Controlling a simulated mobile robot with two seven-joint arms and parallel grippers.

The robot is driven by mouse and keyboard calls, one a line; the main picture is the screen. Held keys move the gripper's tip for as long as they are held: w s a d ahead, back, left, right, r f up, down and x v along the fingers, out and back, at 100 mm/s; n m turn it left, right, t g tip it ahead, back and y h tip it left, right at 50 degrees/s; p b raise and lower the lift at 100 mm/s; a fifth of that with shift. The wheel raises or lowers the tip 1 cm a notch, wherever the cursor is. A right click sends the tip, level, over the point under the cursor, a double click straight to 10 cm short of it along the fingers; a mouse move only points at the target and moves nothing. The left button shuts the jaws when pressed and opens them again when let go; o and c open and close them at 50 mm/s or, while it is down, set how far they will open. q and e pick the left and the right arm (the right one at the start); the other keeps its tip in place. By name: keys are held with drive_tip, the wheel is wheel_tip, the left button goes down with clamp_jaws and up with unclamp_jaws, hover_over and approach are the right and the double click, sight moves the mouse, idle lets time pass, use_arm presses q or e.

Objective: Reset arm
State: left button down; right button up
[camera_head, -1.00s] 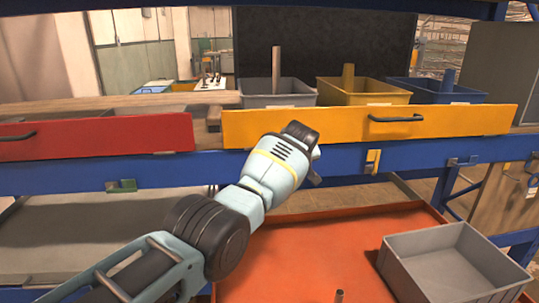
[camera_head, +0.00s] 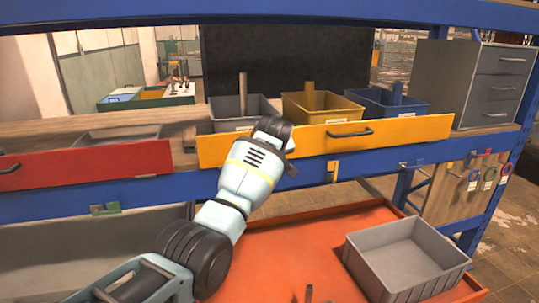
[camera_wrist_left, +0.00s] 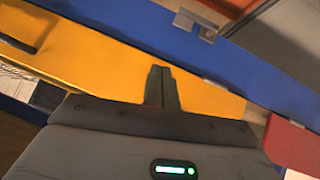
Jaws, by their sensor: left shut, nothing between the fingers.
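My left arm comes in from the lower left in the head view, and its gripper end sits in front of the yellow drawer (camera_head: 400,132). The fingers are mostly hidden behind the wrist there. In the left wrist view my left gripper (camera_wrist_left: 162,88) is shut and empty, with its two dark fingers together over the yellow drawer front (camera_wrist_left: 90,60). I cannot tell whether they touch it. My right gripper is in neither view.
A red drawer (camera_head: 90,163) is left of the yellow one on the blue frame (camera_head: 370,160). Grey (camera_head: 228,108), yellow (camera_head: 310,108) and blue (camera_head: 380,105) bins stand behind. Below, an orange tray (camera_head: 270,265) holds a grey bin (camera_head: 400,262). A grey drawer cabinet (camera_head: 490,85) stands right.

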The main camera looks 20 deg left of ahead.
use_arm(q)
drive_tip(key=shift+s+r, duration=0.1)
drive_tip(key=shift+s, duration=0.15)
idle(0.3)
drive_tip(key=s+f+m+h, duration=0.1)
drive_tip(key=s+f, duration=0.2)
drive_tip(key=f, duration=0.7)
drive_tip(key=s+f+m, duration=0.2)
drive_tip(key=s+f, duration=0.1)
drive_tip(key=f, duration=0.8)
drive_tip(key=s+f+m+h, duration=0.2)
drive_tip(key=s+f+m, duration=0.1)
drive_tip(key=s+f, duration=1.25)
drive_tip(key=s+d+f+m, duration=0.1)
drive_tip(key=s+f, duration=0.1)
drive_tip(key=s, duration=0.4)
drive_tip(key=s+d+f+h, duration=0.1)
drive_tip(key=s+f, duration=0.2)
drive_tip(key=s, duration=0.3)
drive_tip(key=s+d+f+m, duration=0.1)
drive_tip(key=s+f, duration=0.1)
drive_tip(key=s, duration=0.3)
drive_tip(key=s+d+r+m+h, duration=0.1)
drive_tip(key=s, duration=1.6)
drive_tip(key=shift+s+d+r+m+h, duration=0.2)
drive_tip(key=shift+d+r+m+h, duration=0.1)
drive_tip(key=shift+r+m, duration=0.1)
